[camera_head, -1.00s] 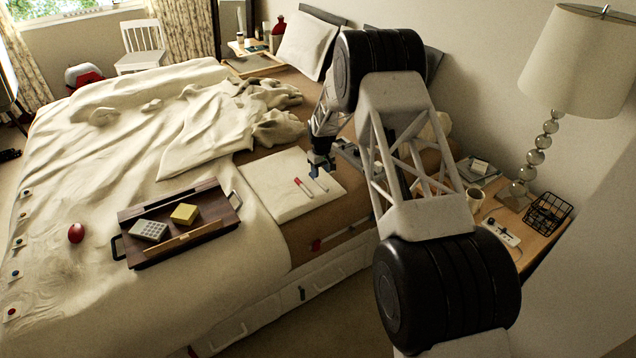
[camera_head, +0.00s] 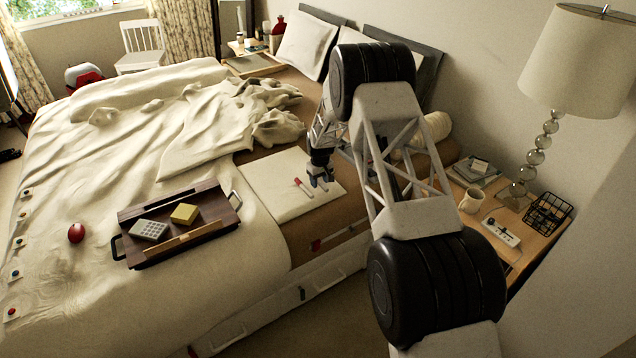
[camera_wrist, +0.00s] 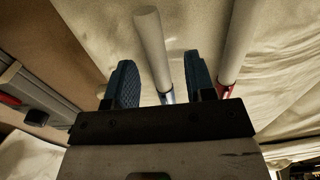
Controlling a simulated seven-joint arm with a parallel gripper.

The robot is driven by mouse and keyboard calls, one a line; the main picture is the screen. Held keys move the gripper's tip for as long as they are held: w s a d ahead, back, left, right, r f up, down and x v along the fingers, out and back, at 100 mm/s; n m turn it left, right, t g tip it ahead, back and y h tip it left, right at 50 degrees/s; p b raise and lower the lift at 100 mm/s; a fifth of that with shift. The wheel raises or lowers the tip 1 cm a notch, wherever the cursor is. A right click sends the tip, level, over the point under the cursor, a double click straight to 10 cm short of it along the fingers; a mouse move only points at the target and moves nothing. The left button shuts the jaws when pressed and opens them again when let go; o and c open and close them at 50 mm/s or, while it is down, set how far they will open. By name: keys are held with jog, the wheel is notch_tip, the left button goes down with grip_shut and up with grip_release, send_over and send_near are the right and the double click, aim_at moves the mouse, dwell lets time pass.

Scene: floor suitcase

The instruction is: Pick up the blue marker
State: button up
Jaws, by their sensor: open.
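The blue marker (camera_wrist: 152,45) has a white barrel and a blue end. In the wrist view it lies between the two blue fingers of my open gripper (camera_wrist: 160,78), with gaps on both sides. The red marker (camera_wrist: 240,35), with a white barrel and red end, lies to the right, outside the right finger. In the head view my gripper (camera_head: 318,184) is low over a white folded cloth or pad (camera_head: 283,207) on the bed. The red marker (camera_head: 303,187) shows just left of it. The blue marker is mostly hidden there by the gripper.
A dark wooden tray (camera_head: 150,258) with a calculator (camera_head: 148,230) and a yellow block (camera_head: 184,214) sits left of the pad. A red ball-like object (camera_head: 76,233) lies farther left. The nightstand (camera_head: 535,245) at right holds a lamp, mug and basket.

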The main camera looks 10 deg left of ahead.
aim_at(320, 182)
jog(key=shift+f, duration=0.2)
dwell(0.4)
jog(key=shift+c, duration=0.3)
grip_shut()
jog(key=shift+r, duration=0.2)
jog(key=shift+w+r, duration=0.1)
jog(key=shift+r, duration=1.35)
jog(key=shift+s+d+r, duration=0.1)
jog(key=shift+s+r, duration=0.1)
jog(key=shift+s, duration=0.1)
jog(key=s+d, duration=0.3)
jog(key=s, duration=0.4)
jog(key=s+d+r, duration=0.1)
jog(key=s+d, duration=0.1)
jog(key=s, duration=0.5)
jog(key=shift+s+d+r, duration=0.15)
jog(key=shift+s+d, duration=0.05)
jog(key=shift+d, duration=0.2)
